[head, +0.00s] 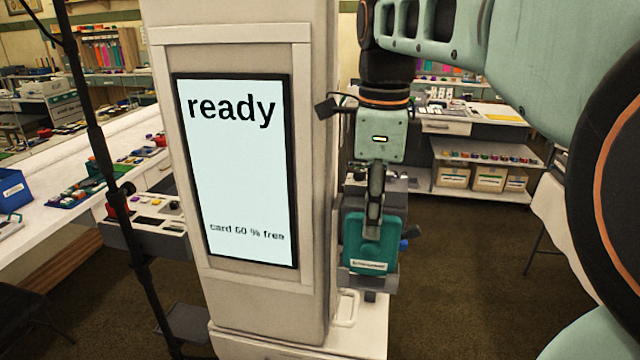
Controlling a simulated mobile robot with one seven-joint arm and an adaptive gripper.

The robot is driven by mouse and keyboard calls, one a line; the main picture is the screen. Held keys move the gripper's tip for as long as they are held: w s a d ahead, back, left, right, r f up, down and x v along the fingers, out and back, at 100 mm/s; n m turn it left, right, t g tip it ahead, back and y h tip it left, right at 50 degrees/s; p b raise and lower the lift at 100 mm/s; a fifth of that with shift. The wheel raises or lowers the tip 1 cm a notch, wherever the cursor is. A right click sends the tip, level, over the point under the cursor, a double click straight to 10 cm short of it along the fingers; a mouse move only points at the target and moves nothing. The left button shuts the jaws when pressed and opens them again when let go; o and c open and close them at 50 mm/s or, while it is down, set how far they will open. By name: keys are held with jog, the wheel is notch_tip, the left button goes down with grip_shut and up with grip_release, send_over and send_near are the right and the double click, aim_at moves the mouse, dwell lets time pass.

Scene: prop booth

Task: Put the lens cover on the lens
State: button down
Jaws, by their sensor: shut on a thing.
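My gripper (375,208) points down in the head view, right of the screen column. It is shut on a teal piece with a white label, which looks like the lens cover (370,241). A dark grey boxy device (396,184) with a blue knob on its right side shows behind and around the cover. It looks like a camera. No lens can be made out; the cover and gripper hide the front of the device. I cannot tell whether the cover touches the device.
A beige column (322,180) with a screen (235,165) reading "ready" and "card 60 % free" stands close on the left. A thin black pole (97,150) stands farther left. Cluttered benches line the back and left. Carpet is open at lower right.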

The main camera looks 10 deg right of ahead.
jog(key=shift+f, duration=0.2)
jog(key=shift+f+b, duration=0.75)
jog(key=shift+f, duration=0.1)
jog(key=c, duration=1.8)
grip_release()
jog(key=shift+c, duration=0.2)
jog(key=shift+r, duration=0.1)
jog(key=shift+r+p, duration=3.35)
jog(key=shift+r, duration=0.2)
jog(key=shift+f, duration=0.1)
